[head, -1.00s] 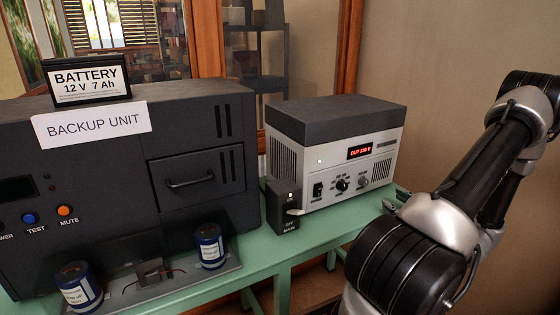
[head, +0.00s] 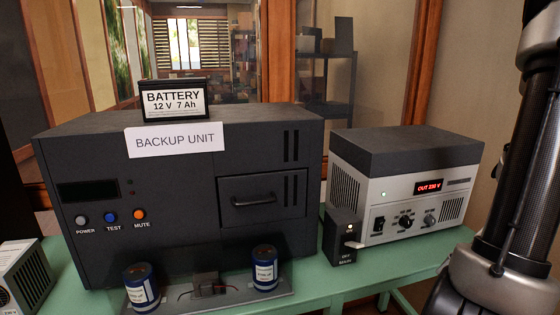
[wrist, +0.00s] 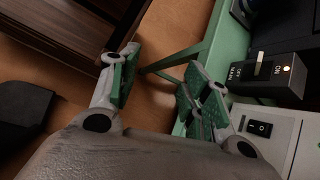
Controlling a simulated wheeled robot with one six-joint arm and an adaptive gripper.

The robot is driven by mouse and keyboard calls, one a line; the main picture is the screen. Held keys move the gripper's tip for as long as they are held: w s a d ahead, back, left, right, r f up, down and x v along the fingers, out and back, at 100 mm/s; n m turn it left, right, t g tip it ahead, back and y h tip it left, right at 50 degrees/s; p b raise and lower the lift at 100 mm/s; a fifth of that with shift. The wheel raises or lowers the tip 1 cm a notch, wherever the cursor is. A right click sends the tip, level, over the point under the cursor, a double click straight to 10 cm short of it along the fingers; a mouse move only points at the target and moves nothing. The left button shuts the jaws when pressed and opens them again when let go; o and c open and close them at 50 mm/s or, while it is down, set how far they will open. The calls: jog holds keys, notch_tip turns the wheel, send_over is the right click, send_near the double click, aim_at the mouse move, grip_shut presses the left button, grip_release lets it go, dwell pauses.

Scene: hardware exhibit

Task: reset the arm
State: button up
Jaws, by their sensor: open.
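My gripper (wrist: 163,88) shows in the wrist view, with its two green-padded fingers spread apart and nothing between them. Below it are brown floor and part of the green table frame (wrist: 205,50). In the head view my arm stands nearly upright at the right edge, and the gripper is out of that picture.
A dark backup unit (head: 190,175) carries a battery (head: 173,101) on top. Blue cylinders (head: 141,287) (head: 264,268) stand on a tray before it. A grey power supply (head: 402,190) reading "OUT 230 V" and the small switch box (head: 341,240) stand on the green table (head: 315,287).

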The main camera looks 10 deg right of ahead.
jog(key=w+a+r+n+t+h, duration=0.1)
jog(key=w+a+r+n+h, duration=0.1)
jog(key=a+r+n+h, duration=0.2)
jog(key=w+a+r+n+t+h, duration=0.1)
jog(key=a+r+n, duration=0.4)
jog(key=r+n, duration=0.5)
notch_tip(320, 180, up, 4)
jog(key=t+h, duration=0.1)
jog(key=h, duration=0.1)
jog(key=shift+w+a+n+h, duration=0.3)
jog(key=shift+w+n+h, duration=0.1)
jog(key=shift+r, duration=0.1)
